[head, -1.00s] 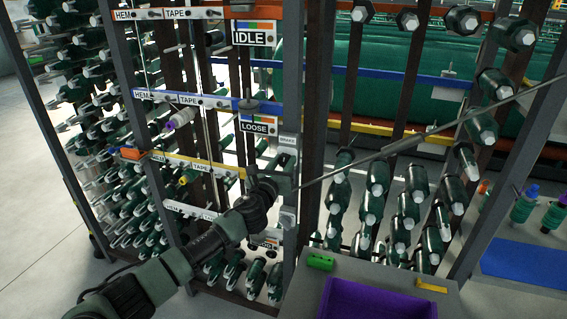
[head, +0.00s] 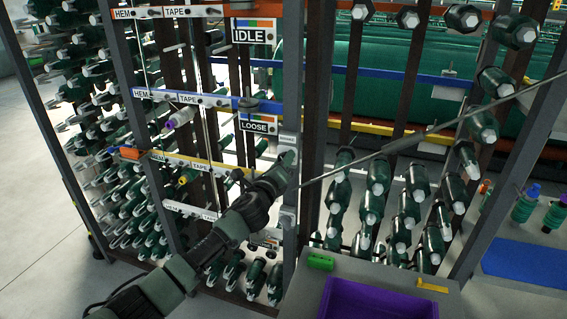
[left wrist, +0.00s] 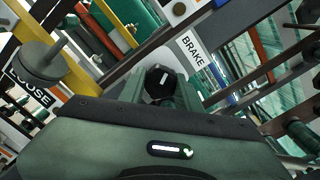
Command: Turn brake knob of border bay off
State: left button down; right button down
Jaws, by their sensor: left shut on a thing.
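The brake knob (left wrist: 160,78) is a dark round knob with a white mark. In the left wrist view it sits between my left gripper's (left wrist: 163,88) fingers, which are shut on it. A white "BRAKE" label (left wrist: 193,52) is beside it. In the head view my left gripper (head: 284,168) is at the grey post, just below the small brake label (head: 287,140), and hides the knob. A "LOOSE" sign (head: 255,126) is left of the post, with an "IDLE" sign (head: 253,36) above. My right gripper is not in view.
Racks of green bobbins (head: 375,190) stand behind and right of the post. A purple tray (head: 375,300) and a green block (head: 320,262) lie on a grey surface at the front. A long thin rod (head: 430,135) slants across the right side. Floor is clear at lower left.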

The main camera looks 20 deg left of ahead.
pick_arm(q)
jog(key=n, duration=0.5)
jog(key=shift+f+n+b, duration=0.1)
jog(key=shift+n+b, duration=0.2)
jog(key=n, duration=1)
jog(key=shift+n+b, duration=0.3)
jog(key=shift+n, duration=2.4)
jog(key=c, duration=1)
grip_release()
